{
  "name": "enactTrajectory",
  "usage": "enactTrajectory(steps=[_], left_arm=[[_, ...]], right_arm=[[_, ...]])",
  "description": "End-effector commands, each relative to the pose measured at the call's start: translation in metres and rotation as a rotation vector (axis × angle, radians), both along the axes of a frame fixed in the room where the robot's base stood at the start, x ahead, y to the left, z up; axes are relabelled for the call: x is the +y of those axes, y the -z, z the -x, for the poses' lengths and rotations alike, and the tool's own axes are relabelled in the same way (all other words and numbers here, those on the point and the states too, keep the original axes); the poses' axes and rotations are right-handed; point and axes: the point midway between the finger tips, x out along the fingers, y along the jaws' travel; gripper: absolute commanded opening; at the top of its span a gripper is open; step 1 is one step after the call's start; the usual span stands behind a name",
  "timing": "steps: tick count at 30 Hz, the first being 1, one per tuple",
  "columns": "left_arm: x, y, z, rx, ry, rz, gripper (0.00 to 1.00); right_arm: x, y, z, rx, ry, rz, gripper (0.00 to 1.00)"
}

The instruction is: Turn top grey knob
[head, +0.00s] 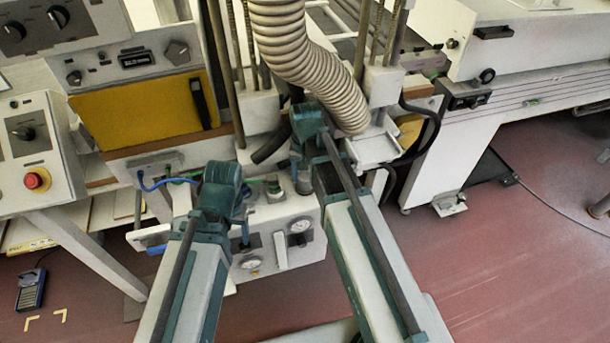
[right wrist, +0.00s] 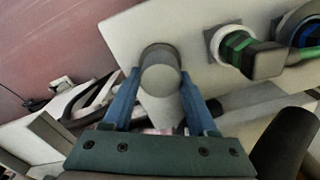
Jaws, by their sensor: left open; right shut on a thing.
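In the right wrist view the grey knob (right wrist: 160,66) is a short round cylinder standing out from a pale panel (right wrist: 130,30). My right gripper (right wrist: 161,78) has one blue finger on each side of it and is shut on it. In the head view my right gripper (head: 302,180) is down at the top of the white box with gauges (head: 312,257), and the knob is hidden there. My left gripper (head: 244,238) is open and empty in front of the same box, further left; its fingertips are small and hard to make out.
A green fitting with a dark plug (right wrist: 240,46) sits beside the knob in the right wrist view. In the head view a ribbed hose (head: 300,50) hangs close to my right arm. A control box with a red button (head: 37,180) stands at the left. Red floor (head: 520,230) is open at the right.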

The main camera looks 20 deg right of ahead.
Motion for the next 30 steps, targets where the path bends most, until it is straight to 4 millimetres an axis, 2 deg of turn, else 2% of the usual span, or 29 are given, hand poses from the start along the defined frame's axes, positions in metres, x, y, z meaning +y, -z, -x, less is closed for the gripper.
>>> enactTrajectory(steps=[8, 9, 14, 25, 30], left_arm=[[0.000, 0.000, 0.000, 0.000, 0.000, 0.000, 0.65], [0.000, 0.000, 0.000, 0.000, 0.000, 0.000, 0.65], [0.000, 0.000, 0.000, 0.000, 0.000, 0.000, 0.65], [0.000, -0.002, 0.000, 0.000, 0.000, 0.000, 0.65], [0.000, -0.011, 0.000, 0.000, 0.000, 0.000, 0.65]], right_arm=[[0.000, 0.000, 0.000, 0.000, 0.000, 0.000, 0.03], [0.000, 0.000, 0.000, 0.000, 0.000, 0.000, 0.60], [0.000, 0.000, 0.000, 0.000, -0.001, 0.000, 0.89], [0.000, -0.002, 0.000, 0.000, -0.001, 0.000, 0.89], [-0.002, -0.011, 0.000, 0.000, -0.001, 0.000, 0.89]])
